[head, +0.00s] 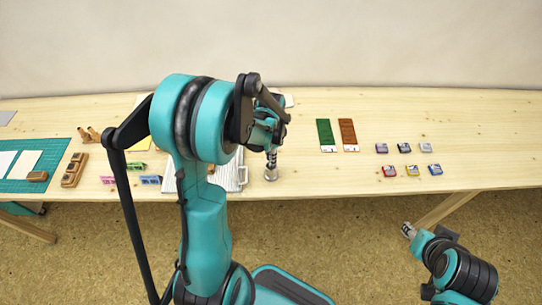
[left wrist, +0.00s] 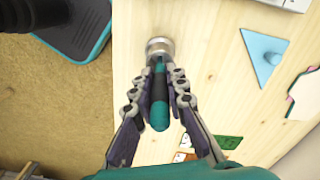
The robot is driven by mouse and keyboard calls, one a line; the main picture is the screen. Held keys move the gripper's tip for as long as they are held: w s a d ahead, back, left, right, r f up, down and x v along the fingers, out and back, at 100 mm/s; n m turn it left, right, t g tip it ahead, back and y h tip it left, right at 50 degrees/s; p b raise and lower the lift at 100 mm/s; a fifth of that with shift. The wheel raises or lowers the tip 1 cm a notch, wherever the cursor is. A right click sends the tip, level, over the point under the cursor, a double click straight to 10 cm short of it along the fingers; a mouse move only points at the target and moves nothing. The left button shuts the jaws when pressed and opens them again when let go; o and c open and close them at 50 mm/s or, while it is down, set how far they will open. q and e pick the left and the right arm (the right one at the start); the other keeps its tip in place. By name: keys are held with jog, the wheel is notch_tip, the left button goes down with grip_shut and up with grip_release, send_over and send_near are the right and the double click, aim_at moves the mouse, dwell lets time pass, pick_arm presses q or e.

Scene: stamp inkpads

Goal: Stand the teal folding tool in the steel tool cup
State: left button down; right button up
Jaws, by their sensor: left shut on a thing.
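The teal folding tool (left wrist: 160,117), with a dark band along it, is between the fingers of my left gripper (left wrist: 158,92), which is shut on it. The steel tool cup (left wrist: 159,46) lies just past the tool's far end in the left wrist view. In the head view the cup (head: 271,174) stands near the table's front edge, directly below my left gripper (head: 271,150). The tool lines up with the cup, but I cannot tell whether its tip is inside the mouth. My right gripper (head: 408,231) is low at the right, off the table; its finger state is unclear.
A ridged pale tray (head: 242,176) is left of the cup, partly behind my arm. Green (head: 326,134) and brown (head: 348,134) cards and several small inkpads (head: 389,171) lie to the right. A blue triangular piece (left wrist: 263,57) shows in the wrist view. The far right tabletop is clear.

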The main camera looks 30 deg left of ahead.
pick_arm(q)
jog(key=shift+f, duration=0.35)
jog(key=c, duration=1.5)
grip_release()
jog(key=shift+o, duration=0.2)
jog(key=shift+r, duration=0.15)
notch_tip(320, 180, up, 12)
jog(key=shift+f, duration=0.1)
jog(key=s+d+r+n+t, duration=0.4)
jog(key=s+d+n+t, duration=0.3)
jog(key=s+d, duration=0.3)
jog(key=shift+s+d, duration=0.35)
jog(key=shift+s, duration=0.2)
